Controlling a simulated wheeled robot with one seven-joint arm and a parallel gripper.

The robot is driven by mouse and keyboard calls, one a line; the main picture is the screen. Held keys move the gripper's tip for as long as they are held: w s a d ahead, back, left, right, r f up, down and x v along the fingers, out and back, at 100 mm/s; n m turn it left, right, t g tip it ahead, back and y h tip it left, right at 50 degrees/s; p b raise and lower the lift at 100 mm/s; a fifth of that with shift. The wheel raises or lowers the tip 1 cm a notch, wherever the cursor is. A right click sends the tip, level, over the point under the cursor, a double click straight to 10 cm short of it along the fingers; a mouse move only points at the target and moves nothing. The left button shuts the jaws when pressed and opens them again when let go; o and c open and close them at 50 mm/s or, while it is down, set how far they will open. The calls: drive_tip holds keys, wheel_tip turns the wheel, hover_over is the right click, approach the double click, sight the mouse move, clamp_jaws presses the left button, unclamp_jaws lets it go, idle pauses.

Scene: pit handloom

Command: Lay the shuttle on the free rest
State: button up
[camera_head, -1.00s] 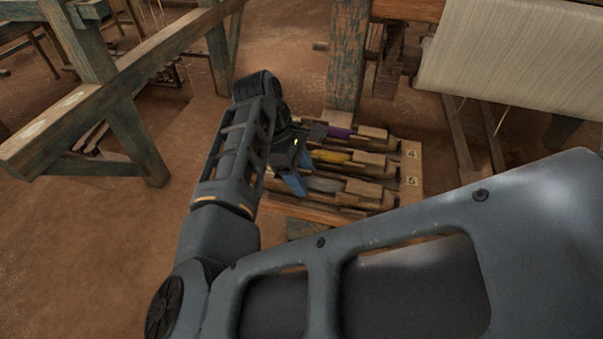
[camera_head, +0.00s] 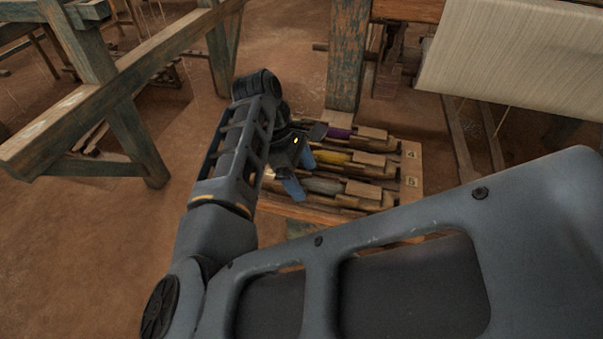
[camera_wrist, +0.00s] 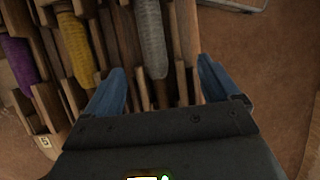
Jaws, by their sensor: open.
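A wooden shuttle with a grey-wound pirn (camera_head: 323,186) lies on the rack in the front row. In the wrist view the grey pirn (camera_wrist: 151,40) shows between my two blue fingers. My gripper (camera_head: 300,174) is open over the left end of the rack, its fingers apart on either side of that shuttle. In the wrist view the gripper (camera_wrist: 160,70) shows a gap beside the shuttle; I cannot tell whether a finger touches it. A yellow-wound shuttle (camera_head: 332,157) and a purple-wound one (camera_head: 338,132) lie in the rows behind. The grey shuttle's near end is hidden by my gripper.
The rack's end board (camera_head: 412,168) carries number labels 4 and 5. A worn wooden post (camera_head: 347,60) stands just behind the rack. A cloth roll (camera_head: 520,55) hangs at upper right, and a timber frame (camera_head: 120,95) stands at left. Bare earth floor lies left of the rack.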

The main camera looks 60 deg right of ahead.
wheel_tip(320, 180, up, 8)
drive_tip(key=p, duration=0.2)
drive_tip(key=shift+f+p, duration=0.25)
drive_tip(key=shift+p, duration=0.15)
idle(0.7)
